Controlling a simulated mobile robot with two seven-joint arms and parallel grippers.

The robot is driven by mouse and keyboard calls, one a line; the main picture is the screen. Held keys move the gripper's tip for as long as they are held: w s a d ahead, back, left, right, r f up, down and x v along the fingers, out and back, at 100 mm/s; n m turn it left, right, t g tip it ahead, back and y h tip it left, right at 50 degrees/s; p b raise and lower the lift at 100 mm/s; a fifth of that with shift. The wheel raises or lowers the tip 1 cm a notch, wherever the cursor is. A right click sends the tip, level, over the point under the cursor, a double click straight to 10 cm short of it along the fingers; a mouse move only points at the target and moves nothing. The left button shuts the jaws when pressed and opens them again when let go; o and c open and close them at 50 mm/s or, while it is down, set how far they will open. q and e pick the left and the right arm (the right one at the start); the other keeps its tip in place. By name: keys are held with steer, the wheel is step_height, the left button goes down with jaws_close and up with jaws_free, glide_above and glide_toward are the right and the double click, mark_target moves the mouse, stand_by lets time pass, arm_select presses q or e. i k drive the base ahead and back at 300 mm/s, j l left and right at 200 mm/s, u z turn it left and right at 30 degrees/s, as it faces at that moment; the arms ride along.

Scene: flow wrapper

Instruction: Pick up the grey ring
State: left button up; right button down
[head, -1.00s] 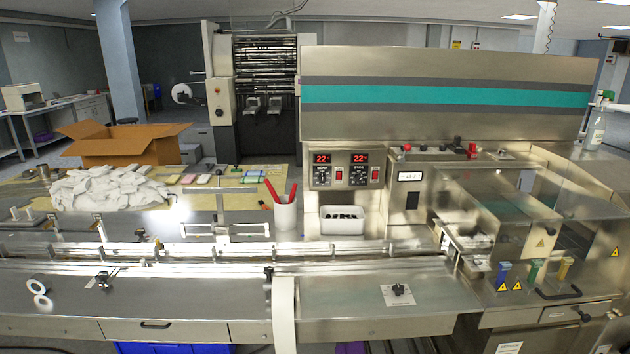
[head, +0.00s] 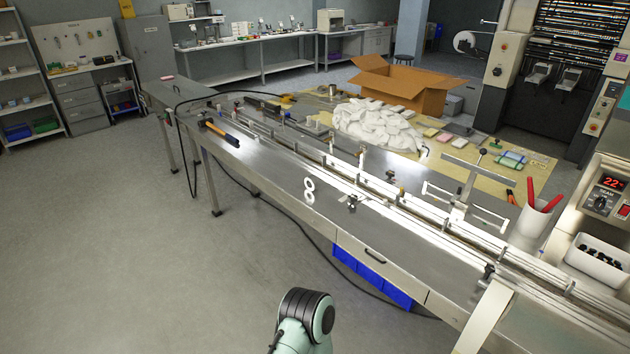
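A pale grey-white ring (head: 308,184) is on the shiny steel top of the long machine table (head: 262,168), near its front edge, in the middle of the head view. A second ring shape touches it just below; I cannot tell if this is its reflection in the steel or another ring. Neither of my grippers is in view. Only a rounded dark and pale green part of my own arm shows at the bottom centre, well short of the table.
A hammer (head: 220,133) lies on the table's left part. A cable hangs by the table legs. Blue bins (head: 372,278) sit underneath. The floor at left is clear.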

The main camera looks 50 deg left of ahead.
mark_target(312, 182)
steer(key=u, duration=1.65)
steer(key=i+j+z, duration=0.3)
steer(key=i+j, duration=0.85)
